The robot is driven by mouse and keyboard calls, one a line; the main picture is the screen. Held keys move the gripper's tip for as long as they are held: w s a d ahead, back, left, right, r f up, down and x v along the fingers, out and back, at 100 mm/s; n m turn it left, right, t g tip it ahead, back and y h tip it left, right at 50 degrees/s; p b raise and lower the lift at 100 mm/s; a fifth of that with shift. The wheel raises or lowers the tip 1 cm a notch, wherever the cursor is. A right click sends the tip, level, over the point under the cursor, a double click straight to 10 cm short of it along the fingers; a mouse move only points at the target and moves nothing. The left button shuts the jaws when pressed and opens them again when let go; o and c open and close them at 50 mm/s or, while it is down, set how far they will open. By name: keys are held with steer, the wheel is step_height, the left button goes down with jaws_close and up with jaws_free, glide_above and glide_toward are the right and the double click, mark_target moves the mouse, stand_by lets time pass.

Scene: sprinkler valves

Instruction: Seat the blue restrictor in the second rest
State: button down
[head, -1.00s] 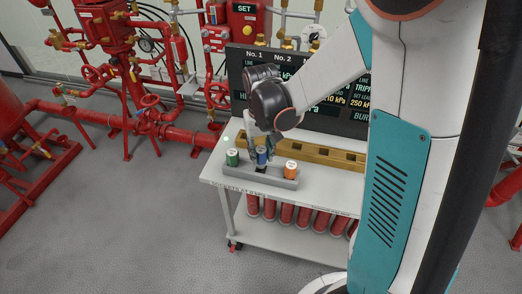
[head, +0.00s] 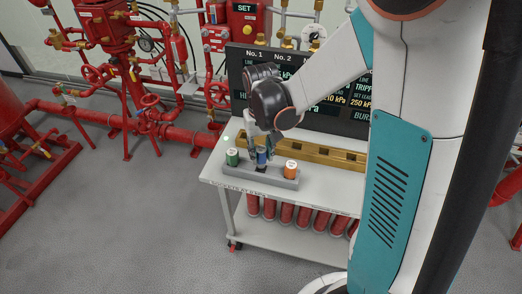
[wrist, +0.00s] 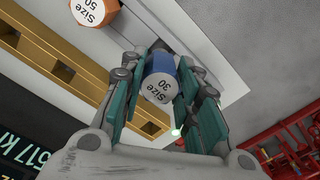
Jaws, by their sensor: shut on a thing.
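The blue restrictor (head: 262,158), its white top marked "Size 30", is at the middle of the grey holder (head: 233,176). My gripper (head: 262,153) points down and is shut on it. In the wrist view the blue restrictor (wrist: 160,78) stands between the teal fingers of my gripper (wrist: 162,92). I cannot tell whether its base is clear of the holder. The brass bar (head: 312,148) with square rests lies behind the holder; bare rests show in the wrist view (wrist: 62,72). My arm hides part of the bar.
The holder and bar are on a white cart (head: 215,173). A dark display board (head: 340,112) rises behind the bar. Red cylinders (head: 287,214) fill the lower shelf.

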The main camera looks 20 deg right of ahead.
steer(key=shift+f+b, duration=1.65)
steer(key=shift+f, duration=0.35)
steer(key=c, duration=1.1)
jaws_free()
steer(key=shift+r, duration=0.1)
steer(key=shift+r+p, duration=2.85)
steer(key=shift+r, duration=1.05)
steer(key=shift+s+r, duration=0.1)
steer(key=shift+r, duration=0.05)
steer(key=s+r+t+b, duration=0.1)
steer(key=s+r+t, duration=0.1)
steer(key=s, duration=0.3)
steer(key=s+r+t+b, duration=0.1)
steer(key=s+r+t, duration=0.1)
steer(key=s+r, duration=0.3)
steer(key=s+r+n+t+b, duration=0.1)
steer(key=s+r+t, duration=0.2)
steer(key=s+r, duration=0.1)
steer(key=shift+s, duration=0.4)
